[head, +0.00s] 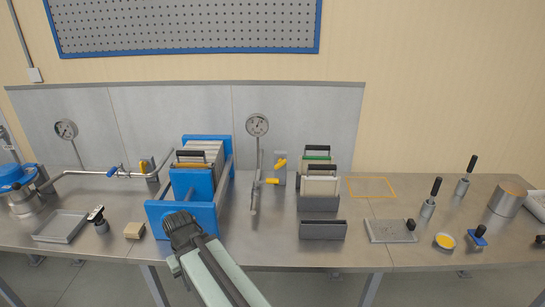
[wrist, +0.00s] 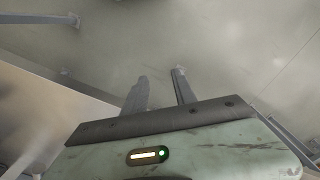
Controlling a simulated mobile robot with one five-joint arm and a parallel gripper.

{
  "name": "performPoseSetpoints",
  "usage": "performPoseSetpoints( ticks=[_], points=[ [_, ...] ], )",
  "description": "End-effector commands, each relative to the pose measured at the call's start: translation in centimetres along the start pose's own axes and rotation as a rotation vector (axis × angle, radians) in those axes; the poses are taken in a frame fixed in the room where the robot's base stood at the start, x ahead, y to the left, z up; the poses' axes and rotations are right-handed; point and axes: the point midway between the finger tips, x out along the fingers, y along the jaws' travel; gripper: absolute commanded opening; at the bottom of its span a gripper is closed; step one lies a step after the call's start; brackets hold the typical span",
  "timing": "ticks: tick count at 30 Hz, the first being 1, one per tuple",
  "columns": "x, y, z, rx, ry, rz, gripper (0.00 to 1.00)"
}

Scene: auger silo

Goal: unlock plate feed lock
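No part is clearly marked as the plate feed lock. In the head view, a yellow lever (head: 281,163) sits on a grey post right of the gauge, and another yellow handle (head: 271,181) sits on the pipe below the gauge (head: 257,125). The blue plate press (head: 183,217) with its stacked plates stands left of them. In the wrist view my gripper (wrist: 158,82) has its two fingers apart with nothing between them, over blurred floor. My arm crosses the front of the bench in the head view; its fingers cannot be made out there.
A plate rack (head: 319,203) and a dark bin (head: 322,230) stand right of the levers. Right are a grey plate (head: 390,231) and small tools. The yellow outlined area (head: 371,188) is bare.

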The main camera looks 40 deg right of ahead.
Motion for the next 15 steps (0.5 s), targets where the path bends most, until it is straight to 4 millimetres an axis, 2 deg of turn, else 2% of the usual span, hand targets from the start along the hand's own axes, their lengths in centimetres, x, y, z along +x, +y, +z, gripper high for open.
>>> performPoseSetpoints(
  ticks=[10,13,14,15],
  points=[
    [-0.2,0.2,-0.1,0.004,0.0,-0.004,0.33],
    [-2.2,1.9,-1.4,0.044,0.006,-0.043,0.33],
    [-3.2,2.4,-2.2,0.065,0.011,-0.066,0.33],
    [-4.9,4.0,-3.4,0.103,0.02,-0.105,0.33]
  ],
)
